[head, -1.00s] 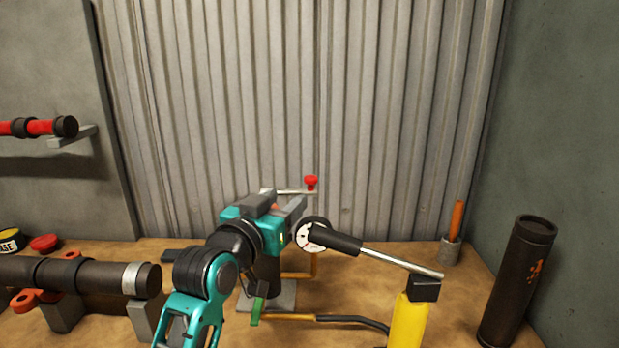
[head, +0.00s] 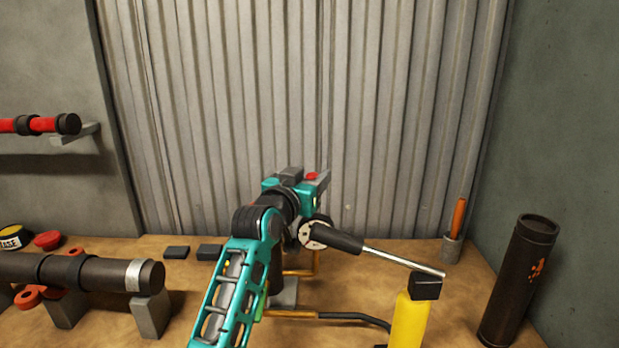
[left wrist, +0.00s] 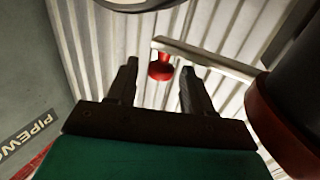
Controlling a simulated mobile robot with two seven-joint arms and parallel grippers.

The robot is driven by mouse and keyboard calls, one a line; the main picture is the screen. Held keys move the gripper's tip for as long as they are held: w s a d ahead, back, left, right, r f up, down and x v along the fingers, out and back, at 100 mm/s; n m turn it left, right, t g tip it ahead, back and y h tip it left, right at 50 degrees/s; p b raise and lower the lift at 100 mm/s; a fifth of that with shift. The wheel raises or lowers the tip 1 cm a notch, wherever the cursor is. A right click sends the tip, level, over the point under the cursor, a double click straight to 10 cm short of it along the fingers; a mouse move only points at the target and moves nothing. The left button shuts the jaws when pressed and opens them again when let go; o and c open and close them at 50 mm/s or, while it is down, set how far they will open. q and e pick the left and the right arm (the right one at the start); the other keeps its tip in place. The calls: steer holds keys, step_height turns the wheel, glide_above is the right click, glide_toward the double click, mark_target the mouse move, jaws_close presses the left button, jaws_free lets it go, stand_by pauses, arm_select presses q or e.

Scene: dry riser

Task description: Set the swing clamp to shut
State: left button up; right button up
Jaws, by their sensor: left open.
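The swing clamp shows as a red knob (head: 312,175) at the top of the stand near the back wall. In the head view my left gripper (head: 319,183) hides its bar and most of the knob. In the left wrist view the red knob (left wrist: 160,68) hangs from the end of a pale metal bar (left wrist: 205,56) that runs right to a dark post with a red collar. My left gripper (left wrist: 157,80) is open, with the knob seen between its fingertips. I cannot tell whether they touch it. My right gripper is not in view.
A white-faced gauge (head: 311,233) and a dark-gripped metal lever (head: 400,262) are close by on the right. A yellow cylinder (head: 409,322) stands in front. A dark pipe (head: 90,273) lies at left, a dark tube (head: 518,280) stands at right. The back-right bench is mostly clear.

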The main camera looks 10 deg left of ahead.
arm_select(q)
jaws_close()
stand_by(0.4)
